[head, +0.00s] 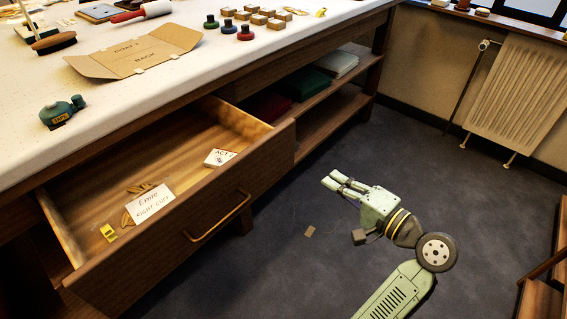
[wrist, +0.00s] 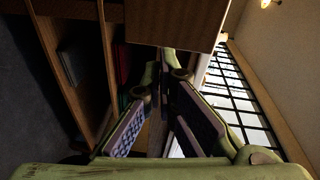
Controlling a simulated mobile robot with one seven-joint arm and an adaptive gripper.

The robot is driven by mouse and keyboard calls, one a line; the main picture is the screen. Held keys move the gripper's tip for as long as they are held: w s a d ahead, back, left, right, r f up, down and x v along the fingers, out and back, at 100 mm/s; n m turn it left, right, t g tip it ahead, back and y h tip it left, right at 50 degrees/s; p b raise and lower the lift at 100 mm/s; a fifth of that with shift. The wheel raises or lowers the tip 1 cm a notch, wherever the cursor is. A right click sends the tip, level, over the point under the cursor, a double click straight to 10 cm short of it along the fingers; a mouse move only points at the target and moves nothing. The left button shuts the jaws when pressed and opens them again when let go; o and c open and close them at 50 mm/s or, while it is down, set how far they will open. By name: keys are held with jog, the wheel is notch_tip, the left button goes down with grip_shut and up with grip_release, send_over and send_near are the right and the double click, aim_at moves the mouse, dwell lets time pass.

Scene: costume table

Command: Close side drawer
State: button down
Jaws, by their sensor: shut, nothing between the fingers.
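The wooden side drawer (head: 190,215) is pulled well out from under the table's front edge. Its front panel carries a long curved handle (head: 218,219). Inside lie a card reading "Emre right cuff" (head: 150,203), a small "ACT" card (head: 219,158), several tan pieces and a yellow item (head: 108,233). My gripper (head: 331,180) is shut and empty, to the right of the drawer front and apart from it. In the wrist view, the fingers (wrist: 167,82) point toward a brown panel (wrist: 172,25) at the top, probably the drawer front.
The table (head: 60,160) holds a flat cardboard piece (head: 135,52), a green tape dispenser (head: 62,111) and several spools. Lower shelves (head: 335,108) with folded cloth stand right of the drawer. A radiator (head: 515,90) is on the far wall.

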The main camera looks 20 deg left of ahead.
jog(key=g+y, duration=0.2)
send_near(275, 160)
jog(key=p+x, duration=0.1)
jog(key=x, duration=0.5)
jog(key=shift+r, duration=0.1)
jog(key=shift+w+a, duration=0.2)
jog(key=shift+a, duration=0.3)
jog(key=x, duration=2.7)
jog(key=shift+w, duration=0.1)
jog(key=shift+w+a, duration=0.1)
jog(key=shift+a, duration=0.2)
jog(key=shift+r, duration=0.1)
